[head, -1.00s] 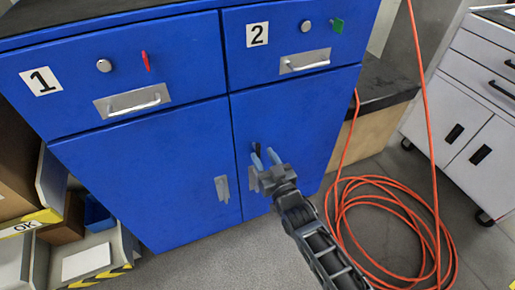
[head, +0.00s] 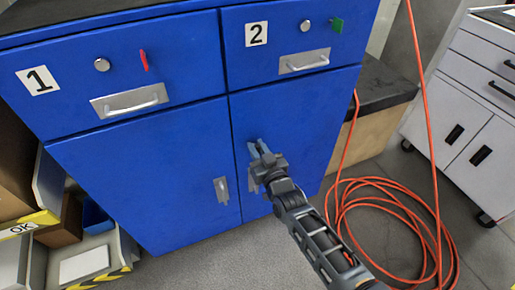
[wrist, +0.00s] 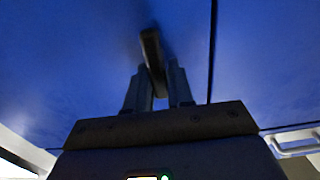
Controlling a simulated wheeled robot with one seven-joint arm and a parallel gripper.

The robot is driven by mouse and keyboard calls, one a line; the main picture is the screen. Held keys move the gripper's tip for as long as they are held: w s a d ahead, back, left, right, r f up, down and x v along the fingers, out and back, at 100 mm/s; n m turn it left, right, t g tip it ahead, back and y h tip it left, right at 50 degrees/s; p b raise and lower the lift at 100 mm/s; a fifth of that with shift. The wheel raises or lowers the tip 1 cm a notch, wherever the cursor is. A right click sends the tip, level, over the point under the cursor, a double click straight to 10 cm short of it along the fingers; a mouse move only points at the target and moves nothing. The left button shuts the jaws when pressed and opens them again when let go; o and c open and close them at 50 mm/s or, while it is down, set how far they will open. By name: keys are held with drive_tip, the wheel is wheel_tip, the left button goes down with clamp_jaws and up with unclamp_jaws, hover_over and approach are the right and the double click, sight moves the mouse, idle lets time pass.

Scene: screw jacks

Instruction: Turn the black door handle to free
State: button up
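The black door handle (head: 260,144) is on the upper left part of the right lower door of the blue cabinet (head: 137,170). In the wrist view the handle (wrist: 151,47) runs from the door down between my two fingers. My gripper (head: 258,147) is at the door with its grey fingers on either side of the handle. In the wrist view the gripper (wrist: 158,80) looks open, with a small gap showing between the fingers. Whether a finger touches the handle cannot be told. My gripper and wrist partly hide the silver pull (head: 252,181) below.
The left door has a silver pull (head: 221,190). Drawers above carry a red tag (head: 144,60) and a green tag (head: 337,25). An orange hose (head: 385,185) lies coiled on the floor at right. A white cabinet (head: 470,110) stands further right.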

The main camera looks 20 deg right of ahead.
clamp_jaws()
drive_tip(key=shift+m, duration=0.3)
drive_tip(key=m+b, duration=0.1)
drive_tip(key=m, duration=0.2)
drive_tip(key=shift+d+f+m+b, duration=0.1)
drive_tip(key=shift+d+m+b, duration=0.25)
drive_tip(key=shift+m+b, duration=0.05)
drive_tip(key=shift+d+f+m+p, duration=0.15)
drive_tip(key=shift+d+f+m, duration=0.1)
drive_tip(key=shift+m, duration=2)
drive_tip(key=shift+d+f+m+p, duration=0.15)
drive_tip(key=shift+f+m, duration=0.1)
drive_tip(key=shift+m, duration=1.95)
drive_tip(key=shift+d+f+m+p, duration=0.15)
drive_tip(key=shift+f+m, duration=0.1)
drive_tip(key=shift+m, duration=2)
